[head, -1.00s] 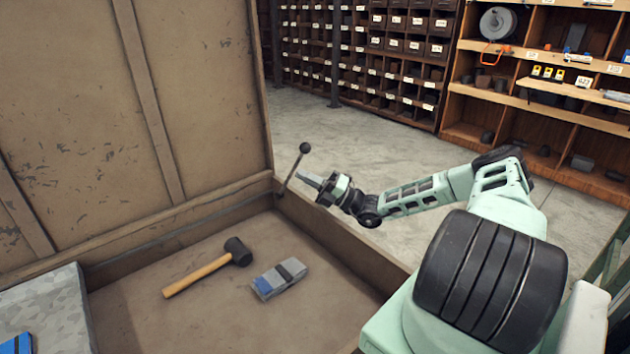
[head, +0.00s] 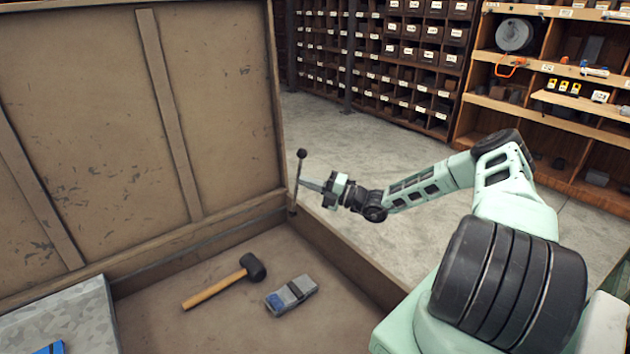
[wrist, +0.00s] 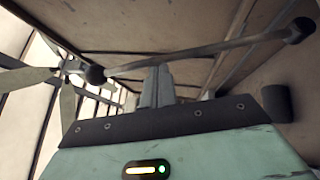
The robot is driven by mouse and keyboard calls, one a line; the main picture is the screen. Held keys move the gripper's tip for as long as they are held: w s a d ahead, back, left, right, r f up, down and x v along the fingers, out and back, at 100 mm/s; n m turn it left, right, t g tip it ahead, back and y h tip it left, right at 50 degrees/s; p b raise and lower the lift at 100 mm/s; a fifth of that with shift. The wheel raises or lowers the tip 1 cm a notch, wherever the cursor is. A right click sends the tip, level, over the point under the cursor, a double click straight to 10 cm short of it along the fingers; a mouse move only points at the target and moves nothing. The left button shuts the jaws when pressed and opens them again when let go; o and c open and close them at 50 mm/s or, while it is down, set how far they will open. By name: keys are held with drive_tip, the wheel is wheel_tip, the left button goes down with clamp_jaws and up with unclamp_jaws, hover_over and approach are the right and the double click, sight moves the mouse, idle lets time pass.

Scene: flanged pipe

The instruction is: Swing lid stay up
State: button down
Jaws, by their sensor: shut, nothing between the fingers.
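The lid stay (head: 297,183) is a thin dark rod with a black ball knob on top. In the head view it stands nearly upright at the chest's back right corner, beside the raised lid (head: 110,110). My gripper (head: 312,186) is shut and empty, its tips at the right side of the rod. In the wrist view the stay (wrist: 210,50) crosses the picture just beyond my fingertips (wrist: 158,80). Whether the tips touch the rod is hard to tell.
The open chest (head: 345,250) holds a mallet (head: 225,284), a grey-blue block-like tool (head: 291,295) and a grey speckled box (head: 65,320). Shelves (head: 550,90) stand at the back right. The floor (head: 400,130) behind the chest is clear.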

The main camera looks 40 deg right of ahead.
drive_tip(key=w+r+m+g+h+p, duration=0.1)
drive_tip(key=w+m+g+h+p, duration=0.1)
drive_tip(key=w, duration=0.9)
drive_tip(key=m+g+p, duration=0.1)
drive_tip(key=g, duration=0.1)
drive_tip(key=shift+d+r+g, duration=0.25)
drive_tip(key=shift+d+g, duration=0.05)
drive_tip(key=shift+r+p, duration=0.15)
drive_tip(key=shift+p, duration=0.2)
